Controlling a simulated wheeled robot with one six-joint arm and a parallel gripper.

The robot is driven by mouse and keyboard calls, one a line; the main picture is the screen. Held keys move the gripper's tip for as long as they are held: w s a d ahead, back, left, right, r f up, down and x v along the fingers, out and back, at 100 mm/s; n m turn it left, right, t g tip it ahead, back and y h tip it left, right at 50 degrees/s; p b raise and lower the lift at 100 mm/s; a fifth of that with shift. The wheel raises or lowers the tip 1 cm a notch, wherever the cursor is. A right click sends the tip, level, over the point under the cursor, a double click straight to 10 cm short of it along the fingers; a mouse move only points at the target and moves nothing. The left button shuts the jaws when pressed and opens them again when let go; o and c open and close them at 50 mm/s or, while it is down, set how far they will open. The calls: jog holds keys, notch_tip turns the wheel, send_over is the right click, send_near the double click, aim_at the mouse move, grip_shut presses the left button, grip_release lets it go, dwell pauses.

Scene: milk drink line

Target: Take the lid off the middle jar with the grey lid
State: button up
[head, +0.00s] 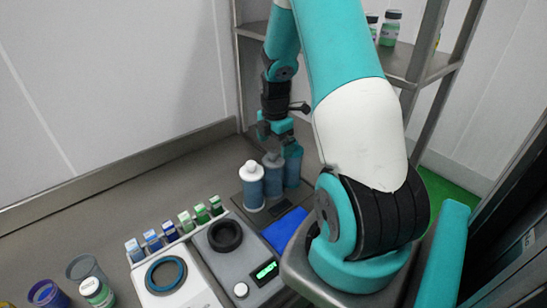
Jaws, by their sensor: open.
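Three blue-grey jars stand close together on a dark plate (240,203) on the counter. The middle jar (273,182) has a grey lid (271,159), which looks seated on it. The left jar (254,191) has a white lid (251,168). The right jar (292,174) is partly covered by my gripper, and its top is hidden. My gripper (279,145) points down, open, over the middle and right jars. Its fingers show near the grey lid; I cannot tell whether they touch it or are around it.
A blue mat (286,230) lies in front of the jars. A grey device (240,262) with a black ring and green display stands nearer, beside a row of small bottles (183,221). Cups stand at lower left. A metal shelf (399,63) rises behind.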

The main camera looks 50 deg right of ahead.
aim_at(274, 151)
jog(key=shift+a+f+p, duration=0.15)
jog(key=shift+f+p, duration=0.9)
jog(key=shift+f, duration=1.4)
jog(key=shift+c, duration=0.2)
jog(key=c, duration=1)
